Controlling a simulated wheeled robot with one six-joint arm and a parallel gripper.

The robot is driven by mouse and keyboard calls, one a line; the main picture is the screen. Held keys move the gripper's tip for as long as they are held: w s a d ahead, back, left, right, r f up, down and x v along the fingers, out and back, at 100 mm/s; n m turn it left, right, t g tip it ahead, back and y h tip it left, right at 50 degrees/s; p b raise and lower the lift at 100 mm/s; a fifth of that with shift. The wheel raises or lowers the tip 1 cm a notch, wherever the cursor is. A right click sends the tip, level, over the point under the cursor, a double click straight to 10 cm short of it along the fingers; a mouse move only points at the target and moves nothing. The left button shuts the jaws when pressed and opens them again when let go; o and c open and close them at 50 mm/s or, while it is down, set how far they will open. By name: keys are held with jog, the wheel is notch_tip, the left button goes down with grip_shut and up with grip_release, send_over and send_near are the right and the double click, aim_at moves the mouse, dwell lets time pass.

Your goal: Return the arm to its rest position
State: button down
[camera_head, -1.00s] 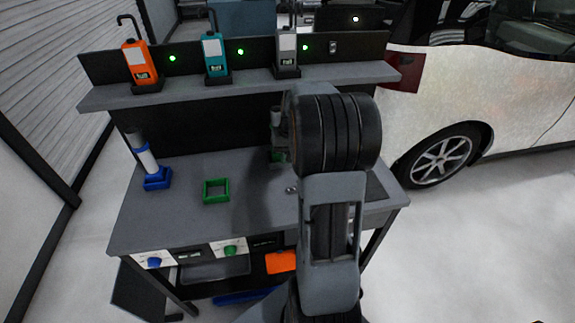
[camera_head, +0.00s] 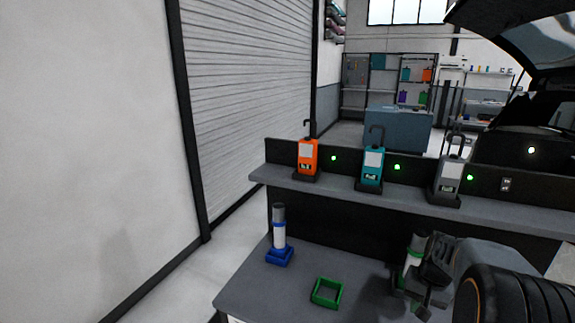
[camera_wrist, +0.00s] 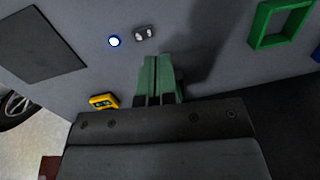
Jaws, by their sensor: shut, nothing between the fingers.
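My arm (camera_head: 505,285) is at the lower right of the head view, reaching over the grey workbench (camera_head: 250,297). My gripper (camera_head: 424,308) is over the bench, partly hidden by its own body. In the wrist view my gripper (camera_wrist: 157,60) has its greenish fingers together, with nothing between them. A cylinder with a dark top and a green band (camera_head: 414,246) stands close behind my gripper in the head view, its lower part hidden. I cannot tell whether they touch.
An empty green square frame (camera_head: 327,293) and a cylinder in a blue base (camera_head: 279,230) are on the bench. The shelf holds orange (camera_head: 308,157), teal (camera_head: 372,167) and grey (camera_head: 449,178) devices. A yellow item (camera_wrist: 103,101) lies near my fingers in the wrist view.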

jog(key=s+a+r+n+t, duration=0.2)
jog(key=s+a, duration=0.3)
jog(key=a, duration=0.3)
jog(key=s+a+r+n+t+h, duration=0.1)
jog(key=s+a+r+n, duration=0.2)
jog(key=a, duration=0.6)
notch_tip(320, 180, up, 2)
jog(key=shift+s+r+t, duration=0.2)
jog(key=shift+s+t, duration=0.2)
jog(key=shift+s, duration=0.6)
jog(key=shift+a, duration=0.1)
